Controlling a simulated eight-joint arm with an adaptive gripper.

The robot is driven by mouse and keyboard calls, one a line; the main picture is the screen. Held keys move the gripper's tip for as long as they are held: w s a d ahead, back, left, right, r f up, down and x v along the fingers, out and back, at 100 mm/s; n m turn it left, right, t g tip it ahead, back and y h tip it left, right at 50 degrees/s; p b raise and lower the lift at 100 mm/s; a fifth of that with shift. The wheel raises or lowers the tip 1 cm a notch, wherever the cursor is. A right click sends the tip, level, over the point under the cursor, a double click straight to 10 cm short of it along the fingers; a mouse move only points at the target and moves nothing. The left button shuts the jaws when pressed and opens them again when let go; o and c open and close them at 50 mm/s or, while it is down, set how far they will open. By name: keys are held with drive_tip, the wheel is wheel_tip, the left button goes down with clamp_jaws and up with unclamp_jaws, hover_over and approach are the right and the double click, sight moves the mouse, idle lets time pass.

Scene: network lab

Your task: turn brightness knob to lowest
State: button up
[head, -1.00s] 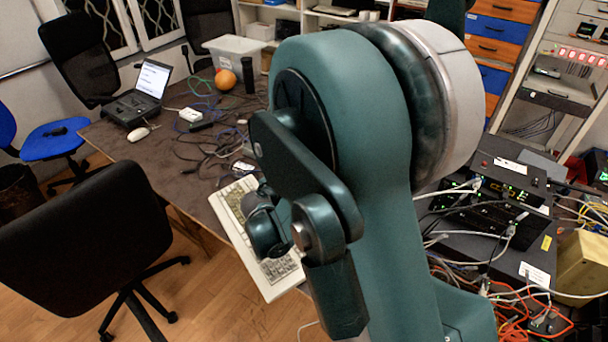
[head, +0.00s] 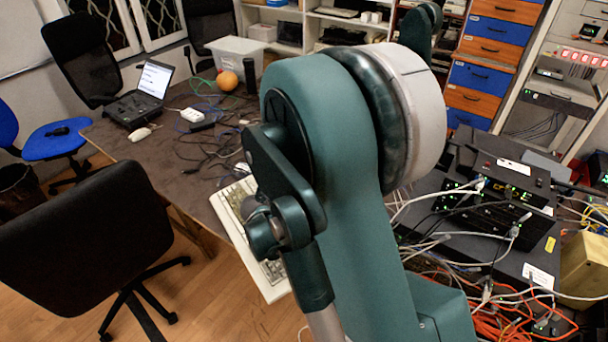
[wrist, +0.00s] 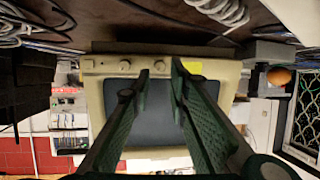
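In the wrist view, which appears upside down, a beige monitor (wrist: 94,95) with a dark grey screen (wrist: 130,112) faces me. A row of small round knobs runs along its panel: a left knob (wrist: 88,65), a middle knob (wrist: 125,66) and a right knob (wrist: 160,67). I cannot read which one is for brightness. My gripper (wrist: 160,68) has its two green fingers apart, with the right knob showing in the gap between the tips. I cannot tell whether a finger touches it. The head view shows neither the monitor nor the fingertips clearly.
In the head view, a keyboard (head: 270,270) lies on the table edge, a laptop (head: 150,85) stands farther back, and network boxes (head: 500,180) with loose cables are at right.

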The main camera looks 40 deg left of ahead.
drive_tip(key=shift+b+x, duration=0.45)
drive_tip(key=shift+x, duration=2.3)
clamp_jaws()
